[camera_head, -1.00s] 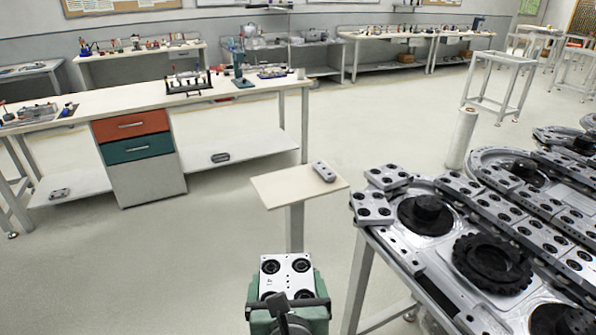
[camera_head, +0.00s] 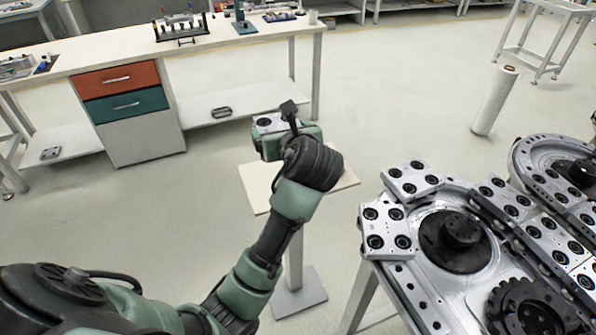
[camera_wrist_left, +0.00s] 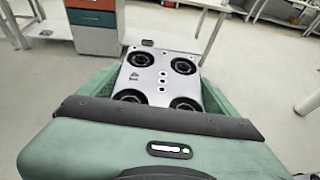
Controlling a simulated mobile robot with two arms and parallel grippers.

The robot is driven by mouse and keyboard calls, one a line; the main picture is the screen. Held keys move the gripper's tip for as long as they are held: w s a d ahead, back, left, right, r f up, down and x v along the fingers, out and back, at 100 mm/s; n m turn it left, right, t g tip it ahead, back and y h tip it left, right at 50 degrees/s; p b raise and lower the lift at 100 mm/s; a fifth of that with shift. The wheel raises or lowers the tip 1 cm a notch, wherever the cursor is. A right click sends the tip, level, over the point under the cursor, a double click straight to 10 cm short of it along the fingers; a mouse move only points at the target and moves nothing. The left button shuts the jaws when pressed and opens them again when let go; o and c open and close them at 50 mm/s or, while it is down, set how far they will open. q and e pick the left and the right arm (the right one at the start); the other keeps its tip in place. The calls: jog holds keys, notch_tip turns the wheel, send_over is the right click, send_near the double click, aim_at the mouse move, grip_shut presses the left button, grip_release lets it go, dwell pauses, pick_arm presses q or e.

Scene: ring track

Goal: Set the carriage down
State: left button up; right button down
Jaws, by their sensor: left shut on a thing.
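The carriage (camera_head: 268,121) is a silver plate with black round rollers. It also shows in the left wrist view (camera_wrist_left: 160,76), flat between the two green fingers. My left gripper (camera_head: 272,137) is shut on it. In the head view gripper and carriage appear over the far left part of a small pale stand top (camera_head: 335,182). The gripper and forearm hide much of that top, so I cannot tell whether the carriage touches it. My right gripper is not in view.
A long workbench (camera_head: 110,55) with red and teal drawers stands behind at left. A white cylinder post (camera_head: 494,100) stands at right. Open floor lies between them.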

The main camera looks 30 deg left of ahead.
pick_arm(q)
notch_tip(320, 180, up, 2)
jog(key=n, duration=0.1)
send_over(274, 181)
jog(key=shift+y, duration=0.4)
jog(key=shift+w+a+f+b, duration=0.1)
jog(key=shift+f+b, duration=0.4)
jog(key=shift+f, duration=9.3)
jog(key=o, duration=1.7)
jog(key=shift+f, duration=0.3)
jog(key=shift+o, duration=0.5)
jog(key=shift+r, duration=0.1)
